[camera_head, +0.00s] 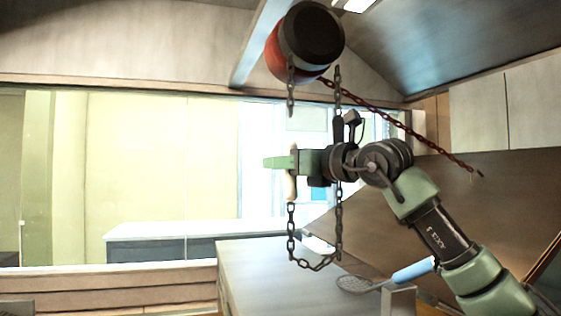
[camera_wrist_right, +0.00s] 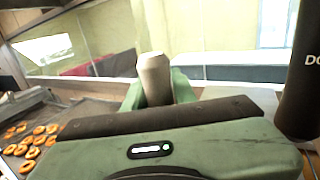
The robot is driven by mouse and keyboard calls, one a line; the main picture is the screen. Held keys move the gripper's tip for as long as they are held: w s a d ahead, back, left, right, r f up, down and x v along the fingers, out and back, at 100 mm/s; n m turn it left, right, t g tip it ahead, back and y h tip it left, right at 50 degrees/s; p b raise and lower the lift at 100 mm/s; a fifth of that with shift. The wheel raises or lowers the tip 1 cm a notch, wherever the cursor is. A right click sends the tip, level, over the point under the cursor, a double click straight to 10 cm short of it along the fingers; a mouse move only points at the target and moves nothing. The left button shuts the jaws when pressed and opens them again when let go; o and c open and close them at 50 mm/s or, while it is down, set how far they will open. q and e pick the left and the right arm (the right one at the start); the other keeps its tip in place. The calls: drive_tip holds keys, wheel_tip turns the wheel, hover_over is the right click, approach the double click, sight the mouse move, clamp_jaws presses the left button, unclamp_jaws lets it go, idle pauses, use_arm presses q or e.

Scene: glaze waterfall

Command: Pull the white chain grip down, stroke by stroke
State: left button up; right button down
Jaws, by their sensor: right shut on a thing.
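The white chain grip (camera_wrist_right: 154,76) is a pale upright piece between the green fingers of my right gripper (camera_wrist_right: 155,88) in the right wrist view. In the head view my right gripper (camera_head: 288,163) reaches in from the right and is shut on the grip, whose pale lower part (camera_head: 291,187) shows below the fingers. The dark chain (camera_head: 291,100) hangs from a red and black hoist drum (camera_head: 305,42) to the grip. Below the grip it loops round and rises again on the right, passing behind my wrist. My left gripper is not in view.
A rust-red chain (camera_head: 400,124) runs from the drum down to the right. Below is a grey counter (camera_head: 262,280) with a blue-handled strainer (camera_head: 408,272). The right wrist view shows a tray (camera_wrist_right: 88,112) with several orange rings at left.

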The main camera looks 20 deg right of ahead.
wheel_tip(320, 180, down, 12)
drive_tip(key=b, duration=0.8)
drive_tip(key=c, duration=1.1)
unclamp_jaws()
drive_tip(key=shift+r, duration=0.1)
drive_tip(key=shift+w+r, duration=0.1)
drive_tip(key=b+v, duration=0.2)
drive_tip(key=v, duration=0.5)
drive_tip(key=shift+s+d+r+b, duration=0.1)
drive_tip(key=shift+s+b, duration=0.3)
